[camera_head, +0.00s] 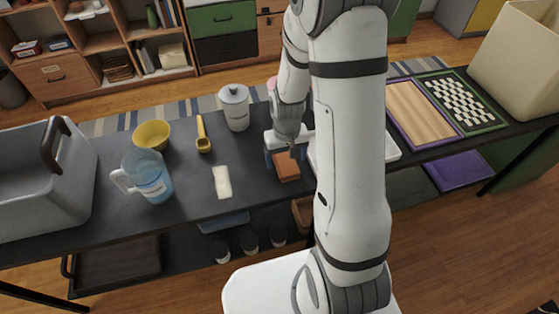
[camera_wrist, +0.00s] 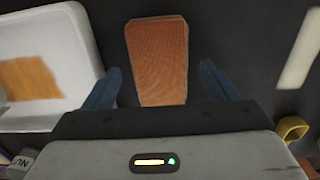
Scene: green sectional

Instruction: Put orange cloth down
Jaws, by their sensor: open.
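The orange cloth (camera_wrist: 158,55) is a folded rectangle that lies on the dark tabletop between the fingers of my gripper (camera_wrist: 159,88) in the wrist view. A gap shows on each side of the cloth, so the blue fingers are apart from it. In the head view the orange cloth (camera_head: 287,167) shows beneath my gripper (camera_head: 283,158), left of my arm. My gripper is open and low over the table.
A white tray (camera_wrist: 75,45) with another orange piece on it lies beside the cloth. A cream cloth (camera_head: 222,182), a yellow scoop (camera_head: 203,135), a white canister (camera_head: 235,108), a blue measuring jug (camera_head: 150,178) and a yellow bowl (camera_head: 151,134) stand to the left. Bare table separates them.

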